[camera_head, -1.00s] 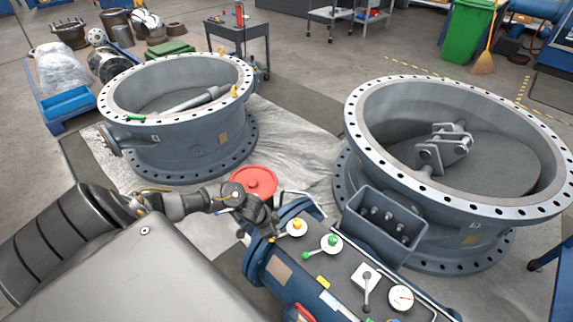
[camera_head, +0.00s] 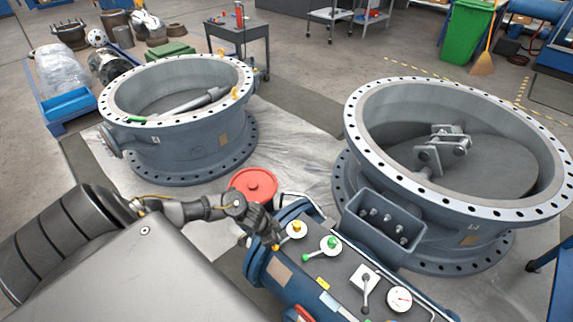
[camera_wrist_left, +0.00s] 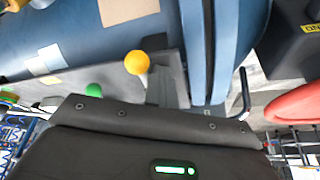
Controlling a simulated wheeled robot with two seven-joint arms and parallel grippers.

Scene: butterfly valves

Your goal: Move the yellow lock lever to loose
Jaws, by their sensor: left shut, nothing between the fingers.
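The yellow lock lever has a yellow hub on a white disc (camera_head: 297,229) on top of the blue cylinder. Its yellow ball knob (camera_head: 276,247) points down-left, and the knob also shows in the left wrist view (camera_wrist_left: 137,62). My left gripper (camera_head: 262,239) is shut and empty, right beside the knob; I cannot tell whether they touch. My right gripper is not in view.
The green lever (camera_head: 331,243) sits right of the yellow one, with a grey lever (camera_head: 365,280) and a gauge (camera_head: 399,298) beyond. A red handwheel (camera_head: 253,185) is just behind my gripper. Large valve bodies stand at left (camera_head: 180,145) and right (camera_head: 440,225).

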